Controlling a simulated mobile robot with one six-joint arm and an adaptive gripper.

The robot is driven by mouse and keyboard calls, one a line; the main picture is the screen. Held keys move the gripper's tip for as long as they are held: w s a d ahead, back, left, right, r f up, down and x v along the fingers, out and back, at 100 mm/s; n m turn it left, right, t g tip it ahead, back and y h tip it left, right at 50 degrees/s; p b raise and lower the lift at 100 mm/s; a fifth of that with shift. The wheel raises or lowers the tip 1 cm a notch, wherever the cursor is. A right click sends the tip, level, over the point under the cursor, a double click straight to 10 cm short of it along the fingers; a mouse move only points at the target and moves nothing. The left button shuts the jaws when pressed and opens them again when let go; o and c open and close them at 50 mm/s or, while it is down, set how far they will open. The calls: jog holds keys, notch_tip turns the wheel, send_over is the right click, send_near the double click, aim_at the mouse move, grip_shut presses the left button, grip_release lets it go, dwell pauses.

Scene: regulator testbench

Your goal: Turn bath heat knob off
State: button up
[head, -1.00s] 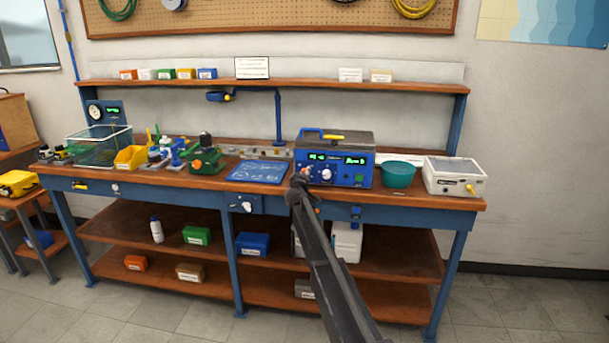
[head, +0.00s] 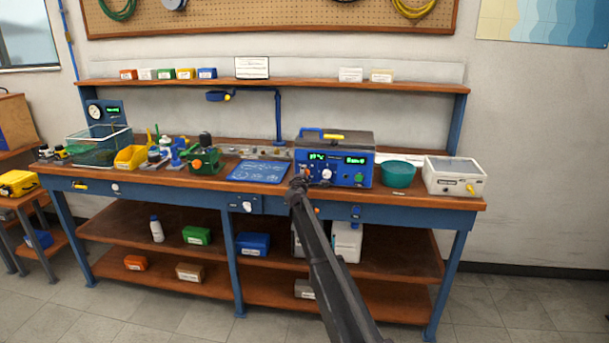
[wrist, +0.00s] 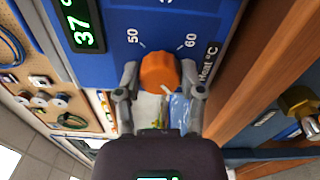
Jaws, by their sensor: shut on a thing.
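The heat knob (wrist: 158,70) is orange and sits on the blue front panel of the bath unit (head: 335,145), beside printed marks "50", "60" and "Heat °C" in the wrist view. A pale pointer line shows on the knob's lower right part. My gripper (wrist: 160,82) is shut on the knob, one finger on each side. In the head view my gripper (head: 299,183) is at the lower left of the panel and partly hides the knob. A green display (wrist: 82,25) reads 37 in the wrist view.
A white knob (head: 326,174) and a green knob (head: 359,178) sit right of my gripper on the same panel. A teal bowl (head: 397,174) and a white box (head: 455,177) stand to the right. A blue sheet (head: 259,171) lies left on the bench.

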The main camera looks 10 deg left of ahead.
jog(key=shift+w+n, duration=0.15)
jog(key=shift+n, duration=0.25)
jog(key=o, duration=1.2)
jog(key=shift+c, duration=0.2)
jog(key=s, duration=1.2)
jog(key=shift+a, duration=0.15)
